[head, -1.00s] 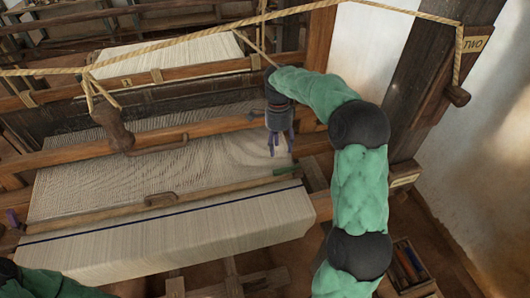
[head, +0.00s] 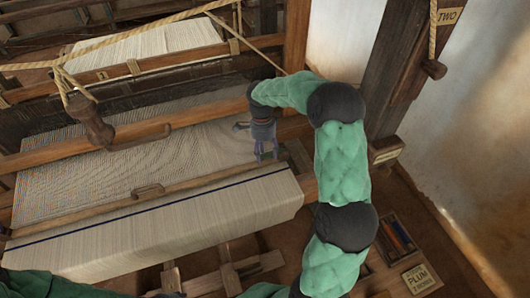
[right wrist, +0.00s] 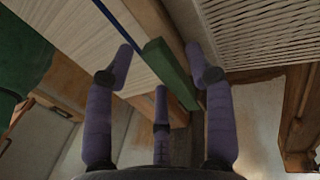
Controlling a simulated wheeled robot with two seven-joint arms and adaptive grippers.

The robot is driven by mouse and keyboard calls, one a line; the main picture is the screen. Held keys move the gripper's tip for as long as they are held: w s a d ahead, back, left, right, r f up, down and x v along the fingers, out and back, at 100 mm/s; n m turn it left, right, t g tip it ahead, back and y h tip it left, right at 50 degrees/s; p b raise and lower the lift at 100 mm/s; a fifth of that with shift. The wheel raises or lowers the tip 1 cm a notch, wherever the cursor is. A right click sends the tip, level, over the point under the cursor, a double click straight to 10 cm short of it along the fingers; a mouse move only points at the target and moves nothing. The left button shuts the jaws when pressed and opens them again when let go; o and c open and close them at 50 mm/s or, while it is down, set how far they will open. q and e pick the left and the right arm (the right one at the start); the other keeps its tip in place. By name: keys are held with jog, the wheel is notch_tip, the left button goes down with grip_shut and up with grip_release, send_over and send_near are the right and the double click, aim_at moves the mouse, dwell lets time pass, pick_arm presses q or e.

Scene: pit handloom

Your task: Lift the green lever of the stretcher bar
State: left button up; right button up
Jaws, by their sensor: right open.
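The stretcher bar (head: 110,206) is a long wooden bar lying across the woven cloth (head: 160,238), with a small wooden handle near its middle. Its green lever (right wrist: 168,72) shows in the right wrist view as a green block at the bar's right end. My right gripper (head: 266,157) is open and points down over that end, hiding most of the lever in the head view. In the right wrist view its purple fingers (right wrist: 163,75) stand on both sides of the lever, apart; contact cannot be told. My left gripper is out of view.
A wooden mallet-like handle (head: 90,122) hangs on a rope left of my right arm. A thick post (head: 400,70) labelled TWO stands at the right. A box of coloured tools (head: 397,236) and a PLUM sign (head: 418,280) lie on the floor.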

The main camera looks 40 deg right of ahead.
grip_shut()
